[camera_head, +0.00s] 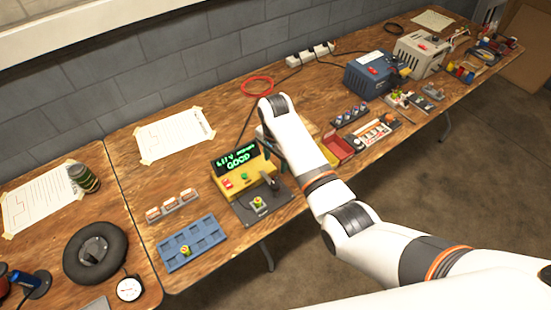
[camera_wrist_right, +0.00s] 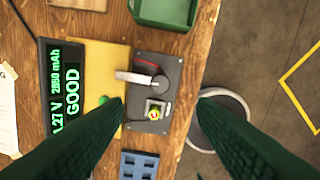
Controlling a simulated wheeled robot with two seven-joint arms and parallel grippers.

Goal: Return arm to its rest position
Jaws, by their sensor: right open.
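My right arm (camera_head: 302,155) reaches from the lower right across the bench edge. Its gripper is mostly hidden behind the arm in the head view, beside the yellow tester (camera_head: 254,173). In the right wrist view its two dark green fingers are wide apart and empty (camera_wrist_right: 161,108). Between and beyond them lies the tester's grey plate (camera_wrist_right: 155,72) with a lever. The tester's display (camera_wrist_right: 65,90) reads GOOD. My left gripper is in no view.
A blue tray (camera_head: 207,233) holding one small piece lies at the bench's front edge. Small parts (camera_head: 172,206) stand behind it. A red bin (camera_head: 338,150) and power supplies (camera_head: 367,72) are to the right.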

